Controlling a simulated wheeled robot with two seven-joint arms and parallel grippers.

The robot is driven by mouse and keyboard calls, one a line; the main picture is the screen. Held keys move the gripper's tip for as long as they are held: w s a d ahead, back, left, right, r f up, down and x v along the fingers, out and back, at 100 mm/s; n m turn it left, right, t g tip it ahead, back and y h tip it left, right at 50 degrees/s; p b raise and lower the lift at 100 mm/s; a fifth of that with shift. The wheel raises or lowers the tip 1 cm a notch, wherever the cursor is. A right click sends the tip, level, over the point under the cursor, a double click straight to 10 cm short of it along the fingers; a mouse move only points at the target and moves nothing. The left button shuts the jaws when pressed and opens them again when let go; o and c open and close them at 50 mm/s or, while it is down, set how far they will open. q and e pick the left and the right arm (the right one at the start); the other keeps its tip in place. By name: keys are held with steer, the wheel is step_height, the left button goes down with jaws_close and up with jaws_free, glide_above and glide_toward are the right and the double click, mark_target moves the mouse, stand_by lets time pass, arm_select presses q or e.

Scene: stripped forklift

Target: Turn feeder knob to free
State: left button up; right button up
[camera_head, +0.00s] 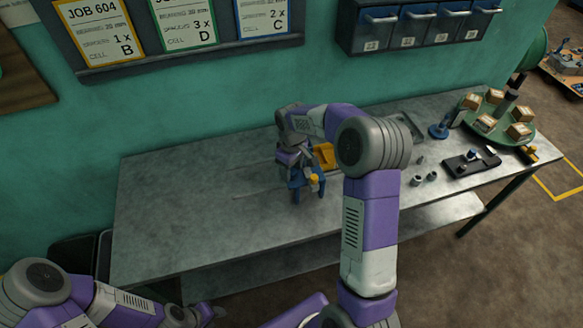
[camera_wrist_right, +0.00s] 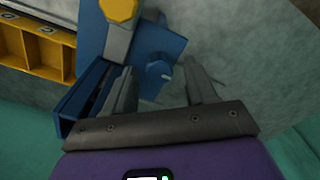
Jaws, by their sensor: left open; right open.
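The blue feeder (camera_head: 297,194) stands on the grey workbench, partly hidden by my right arm; it also shows in the right wrist view (camera_wrist_right: 95,45). A small round blue knob (camera_wrist_right: 157,70) with a pale mark sits on its face. A yellow faceted part (camera_wrist_right: 119,9) sits on a grey arm of the feeder, also visible in the head view (camera_head: 314,179). My right gripper (camera_wrist_right: 159,66) is open, its fingers on either side of the knob's line of view; contact cannot be told. In the head view it (camera_head: 293,160) is at the feeder. My left gripper (camera_head: 206,313) is low at the bottom left, off the bench.
A yellow divided bin (camera_head: 324,156) stands beside the feeder. To the right are small grey cylinders (camera_head: 417,180), a black tray (camera_head: 472,162) and a green turntable (camera_head: 506,137) with several boxes. The bench's left half (camera_head: 190,200) is clear.

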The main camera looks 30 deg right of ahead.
mark_target(292, 172)
step_height(292, 172, up, 8)
steer(key=p, duration=0.5)
steer(key=shift+f, duration=0.15)
arm_select(q)
step_height(292, 172, up, 6)
steer(key=shift+f, duration=0.2)
